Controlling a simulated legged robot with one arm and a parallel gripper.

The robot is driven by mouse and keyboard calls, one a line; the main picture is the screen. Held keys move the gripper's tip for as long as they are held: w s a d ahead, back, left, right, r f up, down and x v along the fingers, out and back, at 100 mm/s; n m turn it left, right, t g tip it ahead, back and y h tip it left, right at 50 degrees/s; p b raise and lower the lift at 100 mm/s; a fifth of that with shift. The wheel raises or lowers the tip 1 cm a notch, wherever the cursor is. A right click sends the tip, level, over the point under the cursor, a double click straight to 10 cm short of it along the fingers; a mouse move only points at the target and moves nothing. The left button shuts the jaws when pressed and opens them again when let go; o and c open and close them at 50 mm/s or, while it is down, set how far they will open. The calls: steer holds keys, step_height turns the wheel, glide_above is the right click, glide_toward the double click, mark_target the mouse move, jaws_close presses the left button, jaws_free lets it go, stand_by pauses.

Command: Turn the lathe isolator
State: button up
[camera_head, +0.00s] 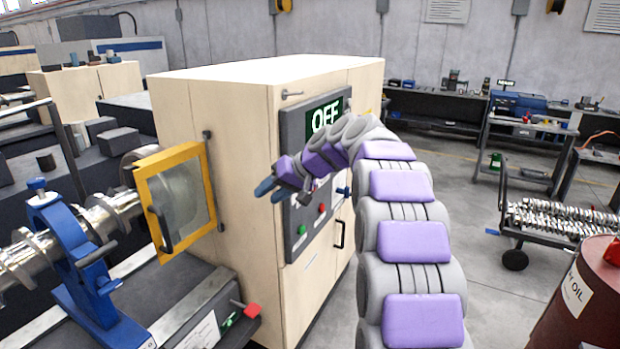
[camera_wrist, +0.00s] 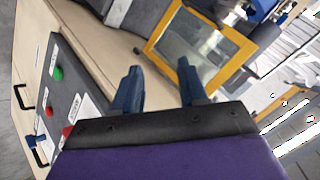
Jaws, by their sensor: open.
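The lathe cabinet (camera_head: 225,150) carries a dark control panel (camera_head: 291,128) with a lit "OFF" display (camera_head: 326,115). A small blue handle (camera_head: 343,191) on the panel's right side looks like the isolator. In the wrist view, the blue handle (camera_wrist: 37,139) shows at lower left, beside a red button (camera_wrist: 67,132); its exact setting is too small to tell. My gripper (camera_head: 268,191) is in front of the panel's left edge, open and empty, with blue fingers. In the wrist view, the gripper (camera_wrist: 158,88) points toward the yellow-framed window, away from the blue handle.
The yellow-framed window door (camera_head: 172,157) sticks out left of the cabinet above the lathe bed. A blue steady rest (camera_head: 75,262) stands at lower left. A dark red oil barrel (camera_head: 590,300) and a cart (camera_head: 560,222) stand right. Floor is open between cabinet and cart.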

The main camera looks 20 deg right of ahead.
steer(key=w+d+r+t, duration=0.1)
steer(key=w+d+t, duration=0.1)
steer(key=w+d, duration=0.5)
steer(key=n+t+y, duration=0.2)
steer(key=t, duration=0.1)
glide_above(313, 191)
steer(key=s+d, duration=0.2)
steer(key=d, duration=0.1)
steer(key=s+d+f+n+t+y+b, duration=0.1)
steer(key=s+d+f+n, duration=0.2)
steer(key=s+d, duration=0.15)
steer(key=s+d+f+n+t+y, duration=0.1)
steer(key=s+d+f+n+t, duration=0.1)
steer(key=s+d+n, duration=0.3)
steer(key=shift+m, duration=0.8)
steer(key=shift+s+a+f+b+x, duration=0.2)
steer(key=shift+b+x, duration=0.15)
steer(key=shift+x, duration=2.5)
steer(key=shift+s+a+f+b+x, duration=0.15)
steer(key=shift+a+b+x, duration=0.15)
steer(key=shift+x, duration=2.6)
steer(key=shift+s+a+f+b+x, duration=0.15)
steer(key=shift+b+x, duration=0.2)
steer(key=shift+x, duration=2.5)
steer(key=shift+a, duration=0.1)
jaws_close()
